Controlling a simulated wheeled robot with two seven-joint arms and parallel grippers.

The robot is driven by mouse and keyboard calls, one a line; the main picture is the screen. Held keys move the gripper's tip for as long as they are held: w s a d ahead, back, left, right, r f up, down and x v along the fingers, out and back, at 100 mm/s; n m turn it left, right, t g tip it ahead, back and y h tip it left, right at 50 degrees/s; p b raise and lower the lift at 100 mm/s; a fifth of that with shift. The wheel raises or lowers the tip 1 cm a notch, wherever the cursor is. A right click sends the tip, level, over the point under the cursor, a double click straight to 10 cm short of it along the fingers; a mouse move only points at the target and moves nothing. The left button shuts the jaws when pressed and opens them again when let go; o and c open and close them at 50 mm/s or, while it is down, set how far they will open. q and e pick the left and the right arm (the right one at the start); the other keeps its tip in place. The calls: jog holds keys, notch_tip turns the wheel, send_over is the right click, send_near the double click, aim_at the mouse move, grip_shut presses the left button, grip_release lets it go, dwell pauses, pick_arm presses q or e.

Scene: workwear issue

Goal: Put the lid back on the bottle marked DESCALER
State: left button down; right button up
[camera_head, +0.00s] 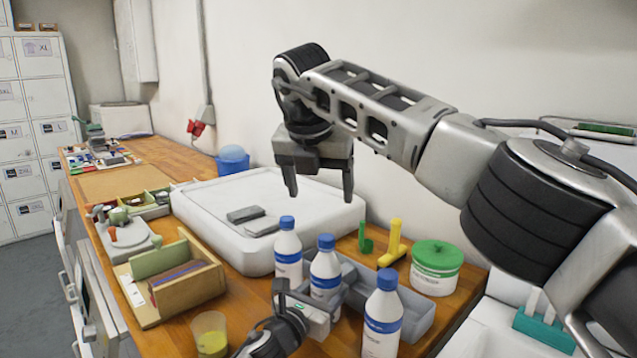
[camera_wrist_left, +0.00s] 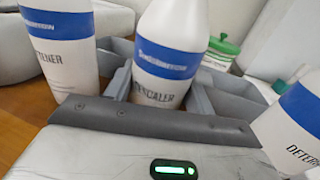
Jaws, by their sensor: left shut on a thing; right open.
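The bottle marked DESCALER (camera_wrist_left: 160,60) is white with a blue band, in the middle of the left wrist view. It seems to be the middle bottle (camera_head: 325,272) in the head view, where a blue cap (camera_head: 326,241) sits on its top; how tight it is, I cannot tell. My left gripper (camera_head: 318,300) is shut on this bottle, low on its body. My right gripper (camera_head: 320,195) is open and empty, pointing down above the white tray (camera_head: 215,235), behind the bottles. The bottle tops are cut off in the left wrist view.
Two similar blue-capped bottles stand close by, one behind (camera_head: 288,255) and one in front right (camera_head: 382,325). A grey divided tray (camera_head: 418,312) lies around them. A green-lidded tub (camera_head: 437,268), yellow holder (camera_head: 393,245), wooden box (camera_head: 185,290) and cup (camera_head: 210,335) are near.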

dwell(0.3)
pick_arm(q)
jog(key=shift+c, duration=2.3)
grip_release()
jog(key=v, duration=1.6)
